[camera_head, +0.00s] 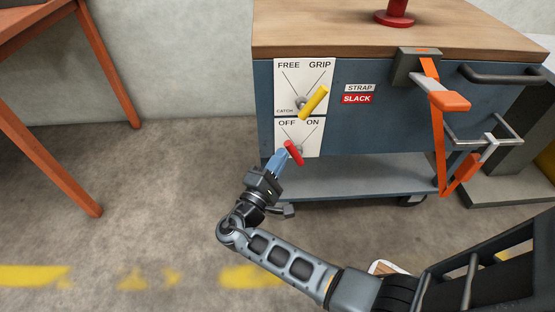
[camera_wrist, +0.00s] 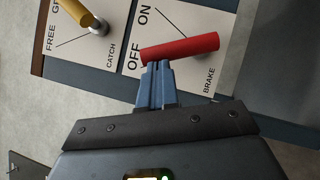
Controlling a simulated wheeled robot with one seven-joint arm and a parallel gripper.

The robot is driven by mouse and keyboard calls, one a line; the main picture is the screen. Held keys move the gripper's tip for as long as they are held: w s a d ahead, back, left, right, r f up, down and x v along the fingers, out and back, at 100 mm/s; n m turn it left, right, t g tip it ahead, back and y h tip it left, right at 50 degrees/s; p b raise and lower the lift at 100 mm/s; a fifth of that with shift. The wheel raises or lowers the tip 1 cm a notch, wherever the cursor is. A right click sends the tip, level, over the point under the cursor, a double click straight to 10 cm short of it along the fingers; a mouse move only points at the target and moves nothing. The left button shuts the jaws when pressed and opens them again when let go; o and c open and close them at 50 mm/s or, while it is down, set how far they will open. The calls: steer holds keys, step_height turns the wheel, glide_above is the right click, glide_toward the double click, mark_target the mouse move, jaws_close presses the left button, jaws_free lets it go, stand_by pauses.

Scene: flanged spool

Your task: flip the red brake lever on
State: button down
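The red brake lever (camera_head: 294,153) sits on the white OFF/ON panel (camera_head: 312,138) at the left of the blue cart's front. Its upper end leans left, toward OFF. In the wrist view the red lever (camera_wrist: 185,48) lies across the panel, its left end beside the OFF word. My gripper (camera_head: 284,152) is at the lever's left side in the head view. In the wrist view its blue fingers (camera_wrist: 156,66) are together, with tips at the lever's edge near its OFF end. The lever is not between them. I cannot tell whether they touch it.
Just above is a yellow catch lever (camera_head: 314,102) on the FREE/GRIP panel (camera_head: 290,75); it also shows in the wrist view (camera_wrist: 78,12). An orange strap (camera_head: 437,130) hangs to the right. The wooden top (camera_head: 330,30) carries a red spool.

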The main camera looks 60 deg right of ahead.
mark_target(296, 151)
steer(key=s+r+m+y+p, duration=0.1)
steer(key=m, duration=0.1)
steer(key=s+d+r+m+y+p, duration=0.1)
steer(key=m+p, duration=0.1)
steer(key=s+d+r+m+y+p, duration=0.1)
steer(key=m+y+p, duration=0.1)
steer(key=shift+d+m+g, duration=0.2)
steer(key=shift+m+g, duration=0.2)
steer(key=shift+s+d+m+t+y+p, duration=0.15)
steer(key=shift+s+d+m+y+p, duration=0.2)
steer(key=shift+m+y+p, duration=0.2)
steer(key=shift+s+d+m+t+y+p, duration=0.15)
steer(key=shift+s+d+m+y+p, duration=0.05)
steer(key=shift+s+m+y+p, duration=0.3)
steer(key=shift+w, duration=0.1)
